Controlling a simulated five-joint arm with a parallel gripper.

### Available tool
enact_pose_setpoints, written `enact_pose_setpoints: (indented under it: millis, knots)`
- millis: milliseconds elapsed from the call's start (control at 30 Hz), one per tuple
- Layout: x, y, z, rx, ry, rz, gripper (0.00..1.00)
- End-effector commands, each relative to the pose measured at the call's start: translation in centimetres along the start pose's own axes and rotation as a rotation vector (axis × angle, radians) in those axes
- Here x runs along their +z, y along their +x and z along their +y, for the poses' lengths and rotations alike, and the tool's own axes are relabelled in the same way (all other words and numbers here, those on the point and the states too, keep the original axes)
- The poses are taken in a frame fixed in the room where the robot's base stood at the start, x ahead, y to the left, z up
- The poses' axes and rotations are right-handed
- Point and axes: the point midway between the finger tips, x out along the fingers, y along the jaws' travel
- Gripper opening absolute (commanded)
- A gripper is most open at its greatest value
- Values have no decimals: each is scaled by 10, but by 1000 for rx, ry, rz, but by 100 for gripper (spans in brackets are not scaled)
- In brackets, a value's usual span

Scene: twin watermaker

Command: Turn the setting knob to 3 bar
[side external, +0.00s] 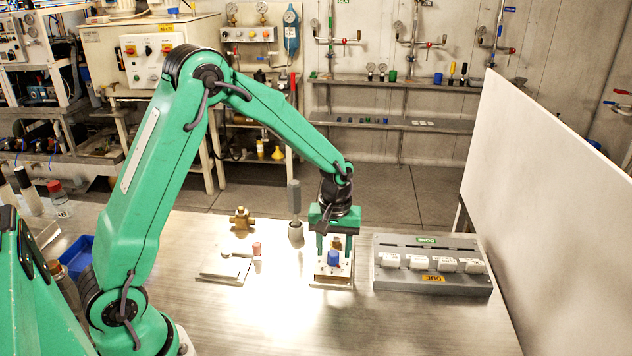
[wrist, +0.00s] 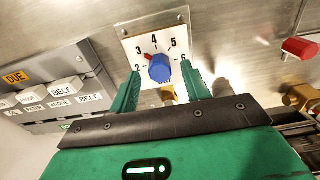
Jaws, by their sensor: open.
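The blue setting knob (wrist: 160,72) sits on a white dial plate (wrist: 134,44) with the numbers 2 to 6. A red mark at its upper left points toward the 3. In the side view the knob (side external: 334,259) shows at the front of its unit, with brass behind it. My gripper (side external: 334,249) is above the unit and points down. In the wrist view its green fingers (wrist: 160,70) are open, one on each side of the knob, with gaps showing. Whether a finger touches the plate, I cannot tell.
A grey box (side external: 432,284) with several white labelled keys stands close on the right. On the left are a plate with a red-ended lever (side external: 256,249) and a brass fitting (side external: 242,219). A grey-handled tool (side external: 294,198) stands upright behind. The front of the table is clear.

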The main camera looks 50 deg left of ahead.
Motion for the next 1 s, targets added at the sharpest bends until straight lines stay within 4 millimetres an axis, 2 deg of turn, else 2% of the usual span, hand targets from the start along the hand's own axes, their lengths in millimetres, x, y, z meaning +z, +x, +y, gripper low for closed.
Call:
enact_pose_setpoints:
  millis: [300, 500, 1000]
  knots:
    - [0, -41, 0, 3, 0, 3, 47]
    - [0, -61, 0, 2, 0, 2, 47]
    - [0, -68, 0, 1, 1, 1, 47]
